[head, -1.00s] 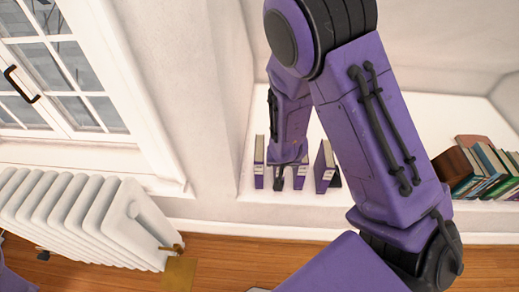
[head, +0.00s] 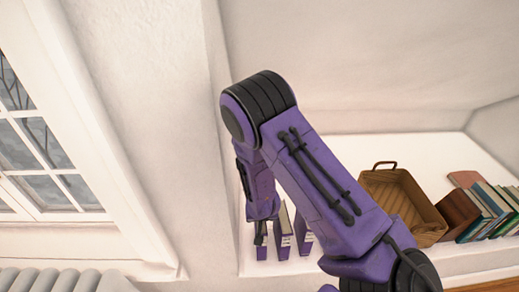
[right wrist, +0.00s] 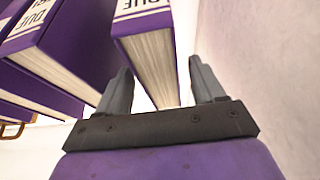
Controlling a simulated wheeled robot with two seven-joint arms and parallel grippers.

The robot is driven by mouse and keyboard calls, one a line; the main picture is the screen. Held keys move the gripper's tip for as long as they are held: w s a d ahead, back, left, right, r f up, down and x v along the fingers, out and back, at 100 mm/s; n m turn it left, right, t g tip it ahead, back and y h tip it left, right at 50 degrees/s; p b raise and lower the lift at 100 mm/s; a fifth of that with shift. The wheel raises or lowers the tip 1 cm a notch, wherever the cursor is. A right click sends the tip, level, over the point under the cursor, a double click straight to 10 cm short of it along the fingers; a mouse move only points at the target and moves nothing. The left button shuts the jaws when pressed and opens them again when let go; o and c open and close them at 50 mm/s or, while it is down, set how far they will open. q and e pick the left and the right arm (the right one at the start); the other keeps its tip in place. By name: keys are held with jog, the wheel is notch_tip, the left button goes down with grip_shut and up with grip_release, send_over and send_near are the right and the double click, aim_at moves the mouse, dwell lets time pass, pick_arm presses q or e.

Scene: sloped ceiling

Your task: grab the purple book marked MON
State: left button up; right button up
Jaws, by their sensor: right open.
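Several purple books with white labels stand upright in a row at the left end of the white shelf. In the head view one (head: 283,232) and another (head: 304,235) stand to the right of my right gripper (head: 262,234). The gripper is at the leftmost book, which it partly hides. In the right wrist view my right gripper (right wrist: 163,90) is open, its fingers apart around the near end of one purple book (right wrist: 148,45), not closed on it. That book's label is cut off, so I cannot tell whether it says MON. Other purple books (right wrist: 68,50) stand left of it. My left gripper is out of view.
A pale wall (right wrist: 265,70) is close beside the right finger. On the shelf (head: 452,152) a wicker basket (head: 400,205), a brown box (head: 457,213) and leaning books (head: 490,212) stand to the right. A window (head: 40,150) and a radiator (head: 60,280) are at left.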

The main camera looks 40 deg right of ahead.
jog(key=x, duration=0.2)
jog(key=shift+w+f, duration=0.1)
jog(key=shift+f, duration=0.15)
jog(key=shift+f, duration=0.2)
dwell(0.3)
grip_shut()
